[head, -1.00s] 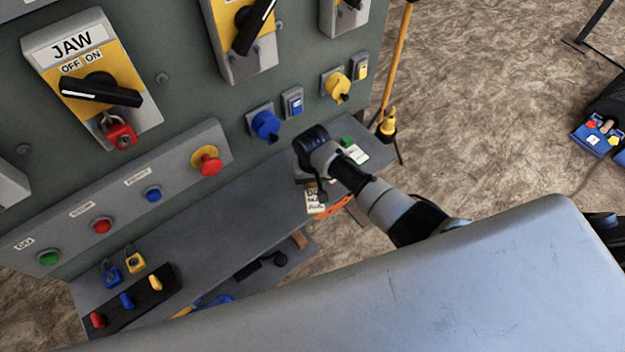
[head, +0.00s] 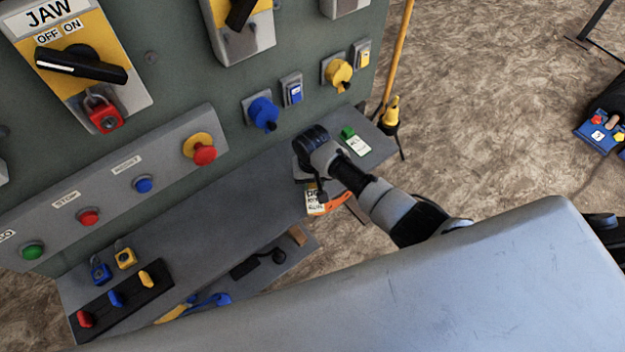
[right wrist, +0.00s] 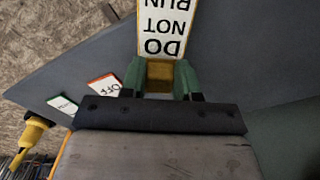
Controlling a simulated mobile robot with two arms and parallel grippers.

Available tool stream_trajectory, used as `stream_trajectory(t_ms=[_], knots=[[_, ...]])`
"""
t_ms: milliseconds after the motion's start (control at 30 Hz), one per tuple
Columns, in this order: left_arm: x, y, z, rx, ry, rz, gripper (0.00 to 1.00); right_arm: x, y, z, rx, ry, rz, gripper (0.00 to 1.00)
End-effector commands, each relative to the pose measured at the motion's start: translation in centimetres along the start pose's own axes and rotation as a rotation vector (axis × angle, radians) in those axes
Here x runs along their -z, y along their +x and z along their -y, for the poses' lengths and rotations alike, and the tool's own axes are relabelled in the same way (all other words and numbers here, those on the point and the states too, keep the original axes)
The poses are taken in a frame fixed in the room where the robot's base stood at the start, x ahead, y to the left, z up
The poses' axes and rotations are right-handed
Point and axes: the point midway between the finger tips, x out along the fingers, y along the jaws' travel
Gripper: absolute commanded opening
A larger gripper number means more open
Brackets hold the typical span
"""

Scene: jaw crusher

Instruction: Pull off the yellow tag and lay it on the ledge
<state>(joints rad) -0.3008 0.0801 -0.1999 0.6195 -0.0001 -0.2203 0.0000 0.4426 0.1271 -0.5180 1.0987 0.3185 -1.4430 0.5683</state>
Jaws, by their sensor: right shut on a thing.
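The yellow tag, printed DO NOT RUN, hangs from my right gripper (head: 317,186) in the head view, where its lower part (head: 314,203) shows. In the right wrist view the tag (right wrist: 165,28) stands out beyond the green fingertips of the gripper (right wrist: 160,75), which are shut on its yellow end. The grey ledge (head: 215,218) runs along the foot of the panel. The gripper is over the ledge's right part, near its front edge. I cannot tell whether the tag touches the ledge. My left gripper is not in view.
A green-topped tag (head: 356,144) lies on the ledge's right end; an orange-edged tag (right wrist: 104,87) lies near it. A black strip with coloured switches (head: 120,300) and padlocks (head: 125,258) are at the left end. The middle of the ledge is clear.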

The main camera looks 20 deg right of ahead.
Motion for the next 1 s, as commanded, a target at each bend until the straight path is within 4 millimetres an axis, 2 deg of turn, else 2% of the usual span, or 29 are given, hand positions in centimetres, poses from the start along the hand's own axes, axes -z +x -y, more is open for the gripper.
stream_trajectory(t_ms=[433, 467, 633, 667, 1000], knots=[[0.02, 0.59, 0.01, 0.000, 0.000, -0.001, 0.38, 0.01, 0.96, 0.02, 0.000, 0.000, 0.000, 0.09], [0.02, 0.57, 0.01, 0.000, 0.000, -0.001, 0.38, 0.01, 0.95, 0.02, 0.001, 0.000, 0.000, 0.33], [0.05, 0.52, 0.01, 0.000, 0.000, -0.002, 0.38, 0.01, 0.89, 0.02, 0.000, 0.000, 0.000, 0.59], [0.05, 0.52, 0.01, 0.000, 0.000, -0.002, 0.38, 0.01, 0.89, 0.02, 0.000, 0.000, 0.000, 0.61], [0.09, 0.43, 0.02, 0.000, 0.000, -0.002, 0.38, 0.03, 0.33, 0.02, 0.001, 0.000, -0.001, 0.61]])
